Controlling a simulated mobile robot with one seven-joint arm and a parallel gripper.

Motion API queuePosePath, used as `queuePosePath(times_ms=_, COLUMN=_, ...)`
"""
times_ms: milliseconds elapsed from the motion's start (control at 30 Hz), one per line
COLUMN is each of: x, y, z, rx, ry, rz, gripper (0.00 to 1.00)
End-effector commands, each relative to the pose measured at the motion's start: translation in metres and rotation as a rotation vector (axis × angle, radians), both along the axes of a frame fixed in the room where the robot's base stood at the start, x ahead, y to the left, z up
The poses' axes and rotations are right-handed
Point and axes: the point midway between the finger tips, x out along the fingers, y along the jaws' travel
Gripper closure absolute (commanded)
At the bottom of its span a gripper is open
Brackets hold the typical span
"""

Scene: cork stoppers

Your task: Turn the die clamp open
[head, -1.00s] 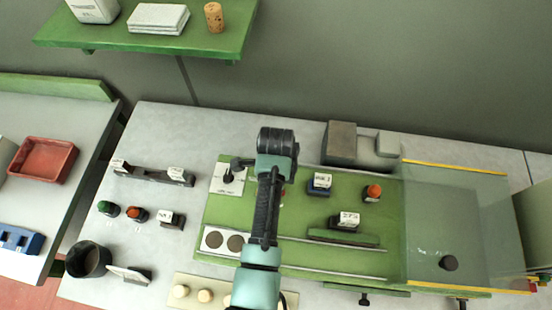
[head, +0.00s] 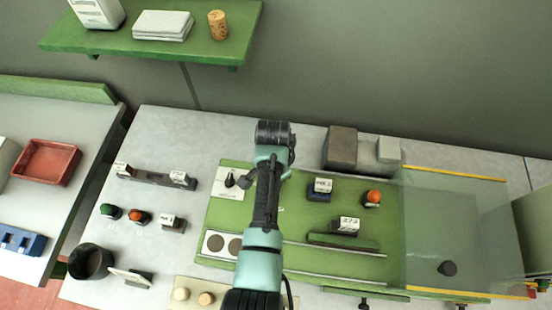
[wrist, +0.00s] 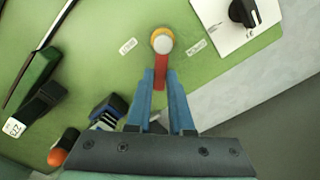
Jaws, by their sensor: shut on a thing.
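The die clamp shows in the wrist view as a red lever (wrist: 161,75) on a round pivot (wrist: 162,41) with a yellow ring and a pale cap. Small white labels lie on the green panel to its left (wrist: 127,46) and right (wrist: 197,47); their print is too small to read. My gripper (wrist: 160,84) is shut on the red lever, its blue fingers on either side of it. The lever runs from the pivot straight toward my gripper. In the head view my arm hides the clamp and the fingertips.
A black knob on a white plate (head: 230,182) is left of my arm. A grey block (head: 341,149) stands behind the green panel (head: 300,228).

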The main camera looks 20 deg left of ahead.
Motion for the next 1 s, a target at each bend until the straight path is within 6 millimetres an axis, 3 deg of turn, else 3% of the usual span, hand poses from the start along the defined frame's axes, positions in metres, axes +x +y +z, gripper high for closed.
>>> queuePosePath(times_ms=600, x=0.005, y=0.021, z=0.001, rx=0.001, ry=0.0, rz=0.554, gripper=1.0)
queuePosePath(times_ms=1000, x=0.003, y=0.028, z=0.0, rx=0.0, ry=0.0, rz=0.747, gripper=1.0)
